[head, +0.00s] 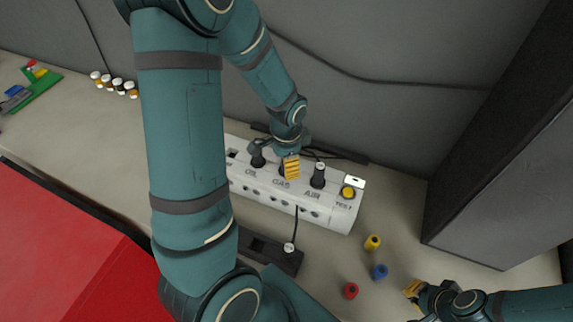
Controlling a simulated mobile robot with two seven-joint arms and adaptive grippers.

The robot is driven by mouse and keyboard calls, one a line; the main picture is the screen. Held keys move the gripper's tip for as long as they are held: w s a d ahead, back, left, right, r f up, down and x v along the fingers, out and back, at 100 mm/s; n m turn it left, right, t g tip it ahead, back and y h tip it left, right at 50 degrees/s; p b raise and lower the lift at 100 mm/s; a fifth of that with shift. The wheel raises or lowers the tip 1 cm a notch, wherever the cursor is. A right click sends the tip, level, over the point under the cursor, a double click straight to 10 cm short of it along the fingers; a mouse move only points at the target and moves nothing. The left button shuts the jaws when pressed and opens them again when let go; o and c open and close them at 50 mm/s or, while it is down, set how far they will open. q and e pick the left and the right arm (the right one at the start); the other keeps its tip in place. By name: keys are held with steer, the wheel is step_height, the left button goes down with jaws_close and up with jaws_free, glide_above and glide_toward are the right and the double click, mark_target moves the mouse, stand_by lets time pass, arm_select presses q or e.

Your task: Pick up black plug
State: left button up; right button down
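A white panel (335,216) labelled OIL, GAS, AIR and TEST lies on the bench. A black plug (318,177) stands upright at AIR, and another black plug (257,158) stands at OIL. My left gripper (291,167), with yellow finger pads, points down at the panel above GAS, between these two plugs. It mostly hides a dark piece there, and I cannot tell whether its fingers touch or hold it. My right gripper (413,289) is low at the right, away from the panel and plugs; its finger gap is unclear.
Yellow (372,242), blue (379,272) and red (350,290) cylinders lie in front of the panel. A black box (262,250) with a cable sits before it. A dark cabinet (500,150) stands at right. Small bottles (115,84) and a green tray (38,85) are far left.

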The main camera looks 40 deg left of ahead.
arm_select(q)
steer(key=shift+f, duration=0.3)
jaws_close()
